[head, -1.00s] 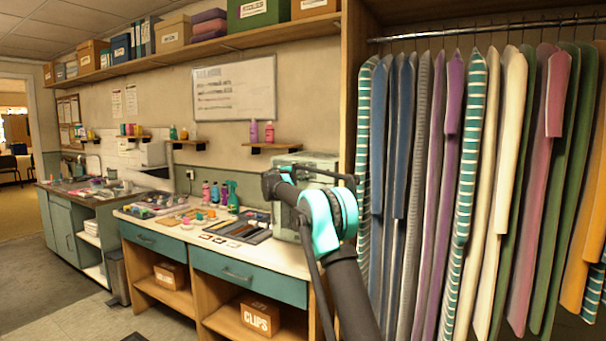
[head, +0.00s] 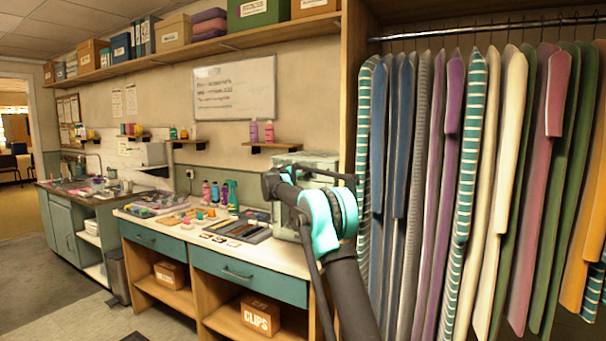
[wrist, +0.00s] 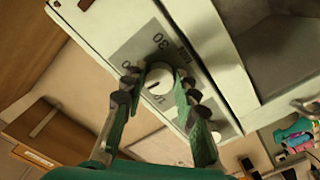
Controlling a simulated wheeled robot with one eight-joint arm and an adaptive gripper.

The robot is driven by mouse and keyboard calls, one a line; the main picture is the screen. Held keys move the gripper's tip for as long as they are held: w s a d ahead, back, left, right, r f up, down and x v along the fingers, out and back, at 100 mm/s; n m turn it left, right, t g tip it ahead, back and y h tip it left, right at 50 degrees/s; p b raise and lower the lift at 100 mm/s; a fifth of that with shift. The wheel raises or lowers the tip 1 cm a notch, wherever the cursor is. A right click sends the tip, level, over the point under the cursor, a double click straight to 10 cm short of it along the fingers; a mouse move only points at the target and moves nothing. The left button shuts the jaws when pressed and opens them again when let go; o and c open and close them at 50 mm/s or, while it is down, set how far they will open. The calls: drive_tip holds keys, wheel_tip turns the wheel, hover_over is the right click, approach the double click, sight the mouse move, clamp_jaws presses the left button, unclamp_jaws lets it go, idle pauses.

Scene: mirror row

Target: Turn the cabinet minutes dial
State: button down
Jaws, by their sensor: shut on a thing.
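The cabinet (wrist: 211,71) is pale, and its control strip fills the middle of the wrist view. The round white minutes dial (wrist: 158,77) sits on a grey printed panel with numbers, including 30 and 10, and has a dark pointer mark. My gripper (wrist: 157,86) has its two green-padded fingers on either side of the dial, shut on it. In the head view, the pale cabinet (head: 318,160) stands at the right end of the counter, partly hidden by my arm. The dial cannot be made out there.
A second white knob (wrist: 215,134) sits lower on the same strip. A dark tray of tools (head: 240,232) lies on the counter (head: 290,260) left of the cabinet, with bottles (head: 214,193) behind. Hanging capes (head: 470,190) fill the right side.

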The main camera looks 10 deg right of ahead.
drive_tip(key=shift+f+m, duration=0.1)
drive_tip(key=shift+m, duration=3.7)
drive_tip(key=c, duration=1.2)
unclamp_jaws()
drive_tip(key=shift+o, duration=0.2)
drive_tip(key=shift+a, duration=0.15)
drive_tip(key=v, duration=1.1)
drive_tip(key=shift+s+a, duration=0.2)
drive_tip(key=shift+s, duration=0.15)
